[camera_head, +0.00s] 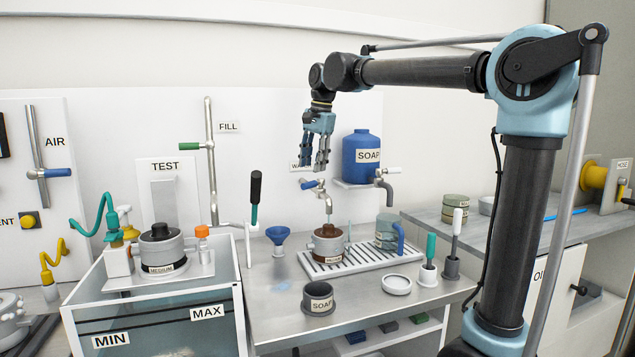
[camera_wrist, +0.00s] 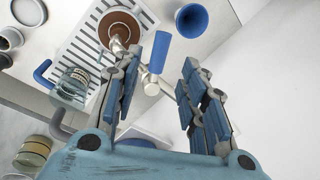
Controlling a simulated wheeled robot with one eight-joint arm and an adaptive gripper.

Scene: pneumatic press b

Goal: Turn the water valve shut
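The water tap (camera_head: 323,194) sticks out from the white wall, with its blue valve handle (camera_head: 312,184) pointing left. In the wrist view the blue handle (camera_wrist: 160,52) is seen beyond the fingertips, roughly between them. The grey spout sits over a brown pot (camera_head: 328,247), also in the wrist view (camera_wrist: 119,24). Whether water runs from the spout is too small to tell. My gripper (camera_head: 321,166) hangs just above the tap, fingers down; in the wrist view (camera_wrist: 160,70) it is open and empty, apart from the handle. It partly hides the wall label starting with W.
Below are a drip grate (camera_head: 375,259), glass jug (camera_head: 386,231) and blue funnel (camera_head: 278,237). A fill pipe (camera_head: 210,165) stands left.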

